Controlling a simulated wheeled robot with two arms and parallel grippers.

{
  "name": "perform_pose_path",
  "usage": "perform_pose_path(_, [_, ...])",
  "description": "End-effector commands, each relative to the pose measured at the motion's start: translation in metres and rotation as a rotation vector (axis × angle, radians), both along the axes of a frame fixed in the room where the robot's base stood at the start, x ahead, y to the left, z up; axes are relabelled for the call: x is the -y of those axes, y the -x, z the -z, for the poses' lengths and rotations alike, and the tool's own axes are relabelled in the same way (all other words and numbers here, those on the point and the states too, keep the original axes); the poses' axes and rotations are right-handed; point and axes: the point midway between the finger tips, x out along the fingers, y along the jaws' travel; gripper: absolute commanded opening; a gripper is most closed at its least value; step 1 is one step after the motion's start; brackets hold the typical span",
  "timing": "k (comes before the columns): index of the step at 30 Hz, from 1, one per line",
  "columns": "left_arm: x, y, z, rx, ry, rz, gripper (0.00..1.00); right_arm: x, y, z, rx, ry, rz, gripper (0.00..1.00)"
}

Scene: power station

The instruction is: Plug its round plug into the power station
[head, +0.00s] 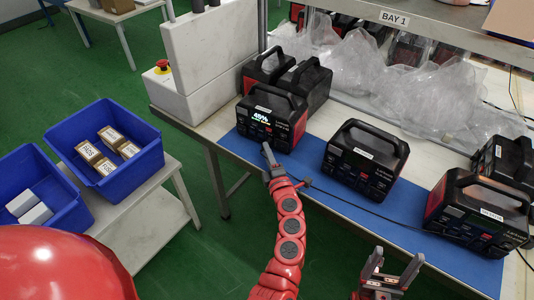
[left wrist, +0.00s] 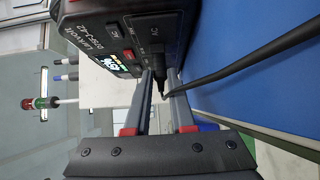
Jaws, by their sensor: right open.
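The black power station (head: 272,117) with a lit 45% display stands at the left end of the blue mat. It fills the top of the left wrist view (left wrist: 100,35), turned sideways. My left gripper (head: 268,158) is at the lower part of its front. In the left wrist view its two fingers (left wrist: 160,88) lie either side of the black plug (left wrist: 158,76), closed on it. The plug points at the front panel beside the AC marking and seems to touch it; how deep it sits cannot be told. Its black cord (left wrist: 225,73) trails off right. My right gripper (head: 392,268) is open and empty.
More power stations stand at the middle (head: 362,158) and right (head: 478,212) of the blue mat (head: 318,183). The black cord (head: 370,212) runs across the mat's front. Blue bins (head: 143,130) stand on a low table at left. Plastic bags (head: 360,70) lie behind.

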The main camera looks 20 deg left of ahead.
Motion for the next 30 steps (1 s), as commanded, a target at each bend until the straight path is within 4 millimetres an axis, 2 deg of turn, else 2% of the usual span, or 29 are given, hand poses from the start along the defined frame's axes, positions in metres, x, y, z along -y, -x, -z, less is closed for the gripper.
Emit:
perform_pose_path(1, [0.000, 0.000, 0.000, 0.000, 0.000, 0.000, 0.33, 0.000, 0.000, 0.000, 0.000, 0.000, 0.000, 0.74])
perform_pose_path(4, [0.000, 0.000, 0.000, -0.001, -0.001, 0.000, 0.51, 0.000, 0.000, 0.000, 0.000, 0.000, 0.000, 0.74])
perform_pose_path(5, [0.000, 0.000, 0.000, -0.001, -0.001, 0.000, 0.54, 0.000, 0.000, 0.000, 0.000, 0.000, 0.000, 0.74])
perform_pose_path(13, [0.000, 0.001, 0.000, -0.001, -0.001, 0.000, 0.54, 0.000, 0.000, 0.000, 0.000, 0.000, 0.000, 0.74])
perform_pose_path(17, [0.006, 0.008, 0.001, 0.000, 0.000, 0.002, 0.54, 0.000, 0.000, 0.001, 0.000, 0.000, 0.000, 0.74])
perform_pose_path(23, [0.028, 0.043, 0.003, -0.003, 0.002, 0.004, 0.54, 0.000, 0.000, 0.006, 0.000, 0.000, 0.000, 0.74])
perform_pose_path(30, [0.063, 0.098, 0.002, -0.002, 0.000, 0.007, 0.54, 0.000, 0.000, 0.012, 0.000, 0.000, 0.000, 0.74])
